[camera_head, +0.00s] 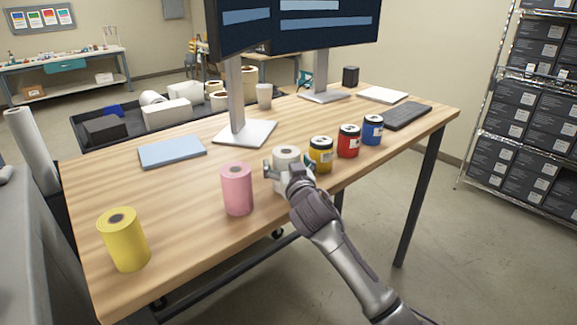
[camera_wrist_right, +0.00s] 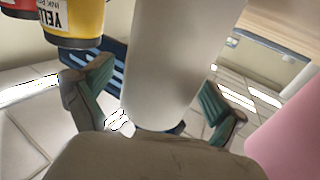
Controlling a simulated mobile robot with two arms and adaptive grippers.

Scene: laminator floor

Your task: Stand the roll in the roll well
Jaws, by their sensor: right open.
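A white roll (camera_head: 286,154) stands upright on the wooden table, between a pink roll (camera_head: 237,188) and a yellow can (camera_head: 320,155). A yellow roll (camera_head: 123,240) stands at the table's near left corner. My right gripper (camera_head: 288,170) is open at the near side of the white roll and hides its lower part. In the right wrist view the white roll (camera_wrist_right: 175,60) stands between the two spread fingers of the gripper (camera_wrist_right: 157,90); I cannot tell whether either finger touches it. I cannot make out a roll well. My left gripper is not in view.
The wooden table (camera_head: 185,215) also bears a red can (camera_head: 348,141), a blue can (camera_head: 372,130), a keyboard (camera_head: 407,116), monitor stands (camera_head: 245,133) and a blue folder (camera_head: 172,151). A dark bin (camera_head: 145,143) with white rolls is behind. The tabletop between the yellow and pink rolls is clear.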

